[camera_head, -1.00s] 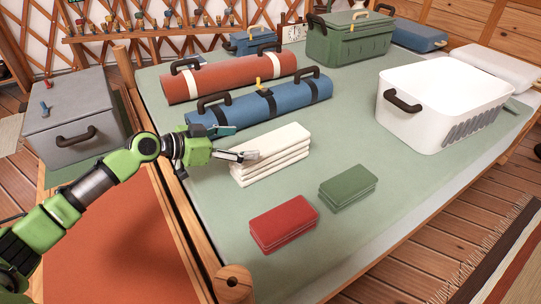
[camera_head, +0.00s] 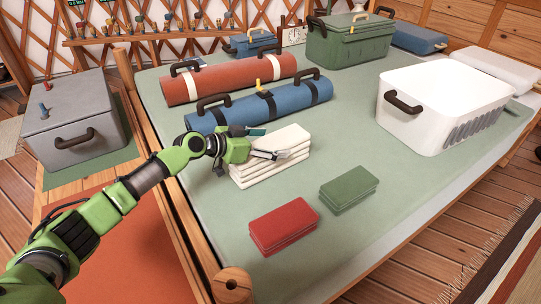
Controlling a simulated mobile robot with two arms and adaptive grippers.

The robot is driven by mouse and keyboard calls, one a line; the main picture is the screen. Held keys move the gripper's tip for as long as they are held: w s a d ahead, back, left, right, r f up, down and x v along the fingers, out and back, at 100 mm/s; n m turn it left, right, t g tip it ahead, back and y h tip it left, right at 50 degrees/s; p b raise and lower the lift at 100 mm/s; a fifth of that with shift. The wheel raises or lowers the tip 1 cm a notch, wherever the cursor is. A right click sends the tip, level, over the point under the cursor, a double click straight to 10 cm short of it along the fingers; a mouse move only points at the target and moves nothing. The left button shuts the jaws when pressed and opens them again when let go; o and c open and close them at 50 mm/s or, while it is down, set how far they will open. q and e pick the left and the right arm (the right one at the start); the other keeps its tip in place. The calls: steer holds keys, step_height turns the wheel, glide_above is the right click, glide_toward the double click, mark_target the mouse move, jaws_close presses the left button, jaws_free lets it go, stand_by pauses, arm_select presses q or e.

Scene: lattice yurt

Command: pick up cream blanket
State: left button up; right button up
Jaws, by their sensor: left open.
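The cream blanket (camera_head: 284,143) is a folded stack of white layers lying on the green-topped table (camera_head: 226,225). My left gripper (camera_head: 272,144) reaches in from the left and is open. Its fingers are at the blanket's left part, one over the upper layers and one toward its far edge. The gripper hides part of the blanket's left end. I cannot tell whether the fingers touch it. My right gripper does not show.
A blue roll (camera_head: 262,105) lies just behind the blanket, with a red roll (camera_head: 228,80) beyond. A red folded cloth (camera_head: 283,225) and a green one (camera_head: 348,189) lie in front. A white bin (camera_head: 440,105) stands right, a green box (camera_head: 348,42) at the back.

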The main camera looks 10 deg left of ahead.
arm_select(q)
steer(key=c, duration=1.6)
steer(key=shift+r, duration=0.15)
steer(key=shift+r, duration=0.1)
